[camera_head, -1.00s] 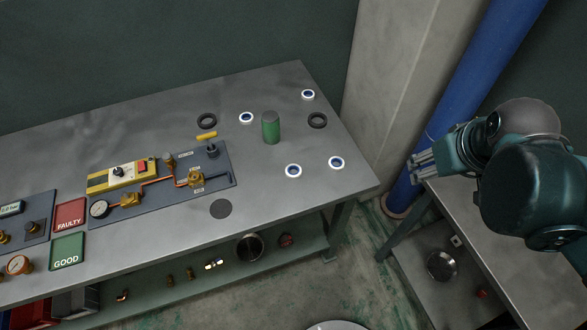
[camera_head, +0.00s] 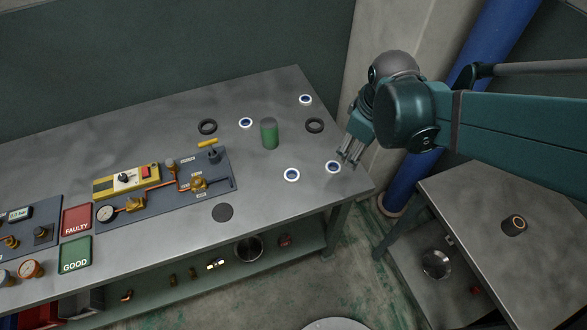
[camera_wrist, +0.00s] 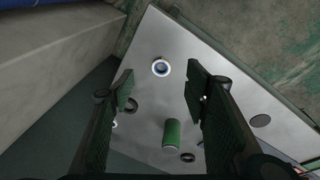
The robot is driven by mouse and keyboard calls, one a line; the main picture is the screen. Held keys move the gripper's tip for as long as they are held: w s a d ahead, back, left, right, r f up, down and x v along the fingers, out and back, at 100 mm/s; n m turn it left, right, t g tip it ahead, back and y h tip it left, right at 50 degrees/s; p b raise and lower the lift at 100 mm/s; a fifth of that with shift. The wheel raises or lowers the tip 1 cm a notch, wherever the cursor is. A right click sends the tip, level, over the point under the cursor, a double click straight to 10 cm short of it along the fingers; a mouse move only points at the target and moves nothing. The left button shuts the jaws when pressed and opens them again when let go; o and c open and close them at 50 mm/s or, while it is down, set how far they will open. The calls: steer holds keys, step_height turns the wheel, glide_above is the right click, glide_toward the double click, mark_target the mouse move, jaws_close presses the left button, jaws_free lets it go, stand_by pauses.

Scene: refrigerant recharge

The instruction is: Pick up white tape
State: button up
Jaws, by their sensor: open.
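One white tape (camera_head: 333,167) is near the bench's right edge; others are the front-middle tape (camera_head: 291,175), back-right tape (camera_head: 305,99) and back-left tape (camera_head: 246,122). My gripper (camera_head: 350,155) is above the bench's right edge, just right of the nearest tape. In the wrist view my gripper (camera_wrist: 160,88) is open and empty. The right-edge white tape (camera_wrist: 161,68) shows between and beyond its fingers. The right finger largely hides another tape.
A green cylinder (camera_head: 269,134) stands among the rolls. Black rings (camera_head: 207,126) (camera_head: 314,125) lie nearby. A dark disc (camera_head: 222,212) and a gauge panel (camera_head: 165,185) are to the left. A concrete pillar and blue pipe (camera_head: 410,165) stand behind right; a side table (camera_head: 500,270) is at right.

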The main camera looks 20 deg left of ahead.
steer(key=s+a+f+n+g+p, duration=0.15)
steer(key=a+f+n, duration=0.3)
steer(key=a, duration=0.55)
steer(key=n+h+p, duration=0.1)
steer(key=n+p, duration=0.1)
steer(key=n, duration=0.2)
glide_above(292, 177)
step_height(292, 177, down, 4)
steer(key=shift+s+r+m+g, duration=0.1)
steer(key=shift+r+m+g, duration=0.1)
steer(key=shift+m+g, duration=0.05)
steer(key=shift+f, duration=0.1)
steer(key=shift+f, duration=1.2)
steer(key=shift+f, duration=0.1)
steer(key=shift+f+b, duration=0.35)
steer(key=shift+f, duration=2.15)
steer(key=c, duration=0.8)
